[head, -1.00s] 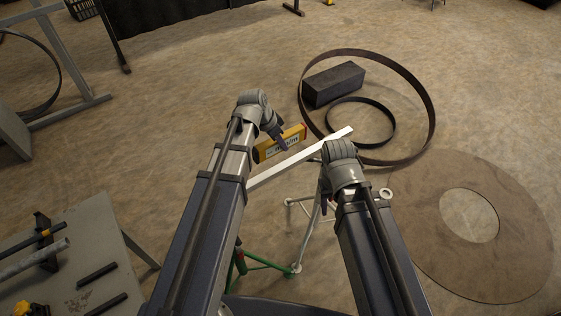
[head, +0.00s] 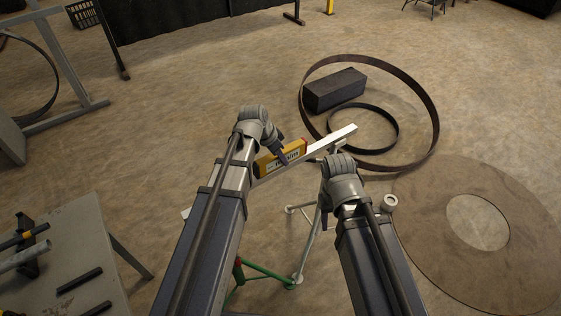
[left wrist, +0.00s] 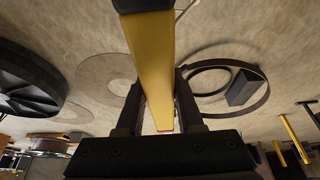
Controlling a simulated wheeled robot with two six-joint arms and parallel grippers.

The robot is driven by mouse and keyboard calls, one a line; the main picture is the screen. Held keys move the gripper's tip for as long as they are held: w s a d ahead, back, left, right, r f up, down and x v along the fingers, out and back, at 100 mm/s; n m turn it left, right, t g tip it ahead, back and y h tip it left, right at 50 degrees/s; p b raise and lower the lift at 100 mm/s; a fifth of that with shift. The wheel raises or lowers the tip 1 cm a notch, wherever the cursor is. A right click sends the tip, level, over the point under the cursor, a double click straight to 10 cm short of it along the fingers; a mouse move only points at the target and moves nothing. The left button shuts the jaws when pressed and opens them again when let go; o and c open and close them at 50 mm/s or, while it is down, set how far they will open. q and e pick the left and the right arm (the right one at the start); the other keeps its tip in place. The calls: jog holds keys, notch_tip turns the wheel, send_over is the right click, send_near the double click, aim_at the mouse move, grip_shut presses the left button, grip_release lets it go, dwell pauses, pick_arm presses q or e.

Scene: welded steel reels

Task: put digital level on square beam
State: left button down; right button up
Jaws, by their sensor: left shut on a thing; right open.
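The yellow digital level (head: 268,167) is held by my left gripper (head: 284,160). In the left wrist view the level (left wrist: 151,62) runs between the two dark fingers (left wrist: 160,105). The pale square beam (head: 341,137) slants across the head view on a stand, partly hidden behind my left arm and the level. The level lies roughly along the beam and overlaps it in the picture; I cannot tell whether they touch. My right gripper (head: 324,219) is open and empty, pointing down in front of the beam, its jaws mostly hidden by its wrist.
The stand has green and white legs (head: 304,262). Large steel rings (head: 436,125), a dark block (head: 334,90) and a flat disc (head: 420,240) lie on the floor to the right. A grey table (head: 85,240) with bars stands at left.

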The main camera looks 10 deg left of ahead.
pick_arm(q)
jog(key=shift+f, duration=0.15)
jog(key=c, duration=0.5)
grip_release()
jog(key=shift+c, duration=0.2)
